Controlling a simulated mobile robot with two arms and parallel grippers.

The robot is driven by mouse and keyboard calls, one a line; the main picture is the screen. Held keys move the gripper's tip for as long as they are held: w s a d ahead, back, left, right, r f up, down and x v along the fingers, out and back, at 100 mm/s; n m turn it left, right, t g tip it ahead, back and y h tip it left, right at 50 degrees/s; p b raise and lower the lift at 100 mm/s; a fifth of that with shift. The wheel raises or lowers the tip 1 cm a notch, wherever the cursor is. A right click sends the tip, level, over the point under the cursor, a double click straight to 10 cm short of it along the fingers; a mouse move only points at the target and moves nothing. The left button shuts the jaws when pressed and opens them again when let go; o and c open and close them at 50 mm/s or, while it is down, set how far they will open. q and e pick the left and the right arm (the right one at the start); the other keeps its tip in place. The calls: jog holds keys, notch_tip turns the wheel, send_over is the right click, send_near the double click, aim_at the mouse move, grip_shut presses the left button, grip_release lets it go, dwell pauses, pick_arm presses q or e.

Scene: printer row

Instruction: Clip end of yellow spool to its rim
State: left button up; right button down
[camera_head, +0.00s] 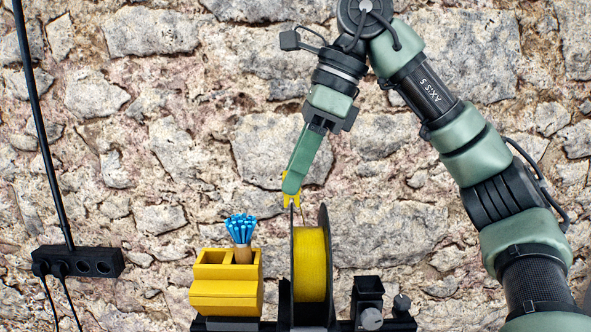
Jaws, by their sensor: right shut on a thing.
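The yellow spool (311,263) stands upright on a black base, with yellow filament wound between two dark rims. Its left rim (293,265) faces the yellow box, and its right rim is partly hidden behind the winding. My right gripper (292,186) comes down from above and is shut on a small yellow clip (291,200). The clip's forked end points down at the top of the left rim. I cannot tell whether it touches the rim. A thin strand shows just right of the clip. My left gripper is out of view.
Dark small fixtures (368,298) stand right of the spool. A black socket strip (78,262) with cables hangs at the left. A stone wall is behind.

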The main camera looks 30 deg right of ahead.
jog(key=shift+s+f+b, duration=0.1)
jog(key=shift+f+b, duration=0.2)
jog(key=shift+f, duration=1.15)
dwell(3.0)
jog(key=c, duration=1.1)
grip_release()
jog(key=shift+c, duration=0.2)
jog(key=shift+w+d, duration=0.1)
jog(key=shift+w, duration=0.15)
jog(key=o, duration=0.5)
jog(key=shift+r, duration=0.1)
jog(key=shift+c, duration=0.2)
jog(key=shift+s+r, duration=0.1)
jog(key=shift+s, duration=0.1)
jog(key=shift+w+r, duration=0.1)
